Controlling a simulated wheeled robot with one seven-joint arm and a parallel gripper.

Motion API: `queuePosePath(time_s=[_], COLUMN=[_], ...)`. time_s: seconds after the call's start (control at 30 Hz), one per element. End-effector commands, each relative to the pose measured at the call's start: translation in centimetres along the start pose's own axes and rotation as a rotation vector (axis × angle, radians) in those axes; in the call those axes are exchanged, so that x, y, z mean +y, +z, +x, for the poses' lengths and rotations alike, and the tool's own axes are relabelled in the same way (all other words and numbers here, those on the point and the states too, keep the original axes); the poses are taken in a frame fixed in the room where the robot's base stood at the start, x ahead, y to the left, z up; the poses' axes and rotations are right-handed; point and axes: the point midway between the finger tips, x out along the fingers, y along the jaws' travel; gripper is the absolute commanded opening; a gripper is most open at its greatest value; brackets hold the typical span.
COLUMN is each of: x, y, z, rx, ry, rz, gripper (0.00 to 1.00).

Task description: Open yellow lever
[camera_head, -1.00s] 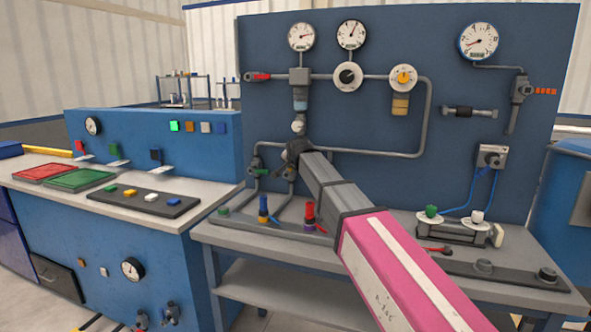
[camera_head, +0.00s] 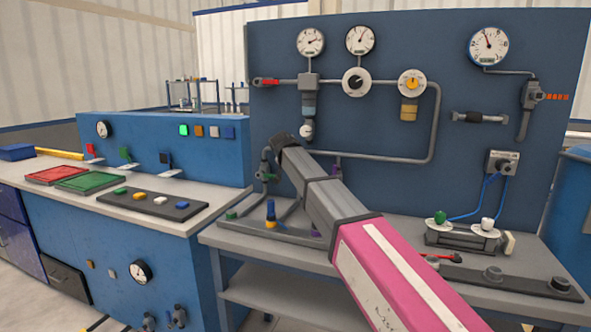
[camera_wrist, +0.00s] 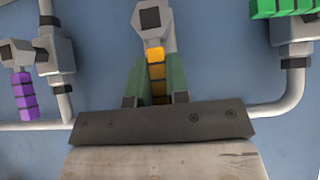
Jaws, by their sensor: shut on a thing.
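The yellow lever (camera_wrist: 157,74) is in the middle of the wrist view. It is a segmented yellow-orange handle on a grey valve body (camera_wrist: 154,30), and it points down in that view. My gripper (camera_wrist: 156,62) is shut on it, with one green finger on each side. In the head view, my gripper (camera_head: 282,142) is at the lower pipework of the blue panel. The arm hides the yellow lever there.
In the wrist view, a purple lever (camera_wrist: 24,92) hangs at the left and a green lever (camera_wrist: 284,8) sits at the upper right. A grey pipe (camera_wrist: 285,108) runs behind. Gauges (camera_head: 488,46) and knobs (camera_head: 356,81) are higher on the panel (camera_head: 390,130).

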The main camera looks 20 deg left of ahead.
Motion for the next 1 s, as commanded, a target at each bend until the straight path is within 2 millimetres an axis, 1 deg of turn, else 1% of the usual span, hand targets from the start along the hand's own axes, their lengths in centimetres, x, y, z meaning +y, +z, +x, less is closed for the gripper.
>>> queuePosePath(time_s=[0.37, 0.4, 0.43, 0.47, 0.77, 0.87, 1.0], x=[0.0, 0.0, 0.0, 0.0, 0.0, 0.0, 0.0], y=[0.2, 0.2, 0.2, 0.2, 0.1, 0.1, 0.2], z=[0.1, 0.1, 0.1, 0.1, -0.1, -0.8, -2.9], rx=[-0.004, -0.004, -0.004, -0.004, -0.002, -0.001, 0.000], ry=[0.008, 0.008, 0.007, 0.007, 0.005, 0.004, 0.002], rz=[-0.011, -0.011, -0.010, -0.010, -0.007, -0.007, -0.007], gripper=[0.00, 0.26, 0.36, 0.41, 0.41, 0.41, 0.41])
